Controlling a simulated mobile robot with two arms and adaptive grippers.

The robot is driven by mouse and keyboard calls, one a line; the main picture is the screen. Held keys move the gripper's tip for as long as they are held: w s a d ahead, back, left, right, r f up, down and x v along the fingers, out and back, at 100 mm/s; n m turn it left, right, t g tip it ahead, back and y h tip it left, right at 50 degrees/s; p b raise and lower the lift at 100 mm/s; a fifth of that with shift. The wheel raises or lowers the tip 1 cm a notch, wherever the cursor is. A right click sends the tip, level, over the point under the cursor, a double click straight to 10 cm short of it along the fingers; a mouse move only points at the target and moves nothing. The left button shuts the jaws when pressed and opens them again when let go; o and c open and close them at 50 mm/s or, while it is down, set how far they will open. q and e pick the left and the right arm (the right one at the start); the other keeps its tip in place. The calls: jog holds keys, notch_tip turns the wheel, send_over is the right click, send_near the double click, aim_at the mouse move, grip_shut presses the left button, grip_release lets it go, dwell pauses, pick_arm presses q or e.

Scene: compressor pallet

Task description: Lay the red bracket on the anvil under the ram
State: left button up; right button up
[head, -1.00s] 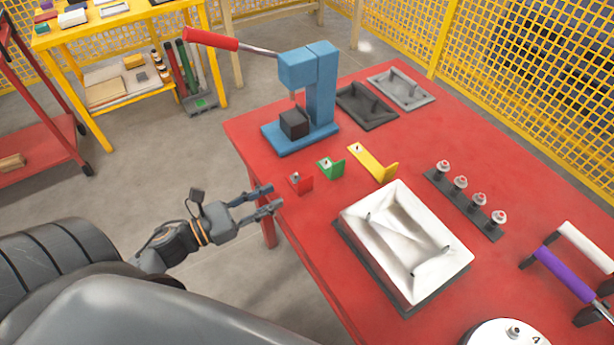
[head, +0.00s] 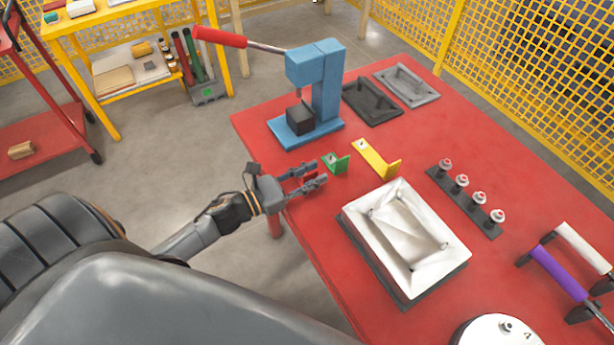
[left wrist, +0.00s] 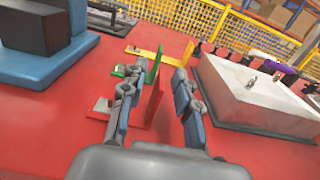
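The red bracket (left wrist: 155,103) stands on the red table, its upright plate between the fingers of my left gripper (left wrist: 152,105) in the left wrist view. The fingers are open, with gaps on both sides of the plate. In the head view the left gripper (head: 318,178) partly hides the red bracket (head: 309,175). The blue press (head: 318,85) stands behind, with its red-handled lever (head: 221,37) out to the left. The dark anvil block (head: 300,119) sits on the press base under the ram (head: 298,94), and its top looks bare. My right gripper is not in view.
A green bracket (head: 337,164) stands close to the right of the left gripper, with a yellow bracket (head: 376,159) beyond. A white tray-like part (head: 405,238) lies to the right. Table space between press and brackets is clear.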

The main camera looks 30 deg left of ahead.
pick_arm(q)
grip_shut()
jog(key=shift+r, duration=0.1)
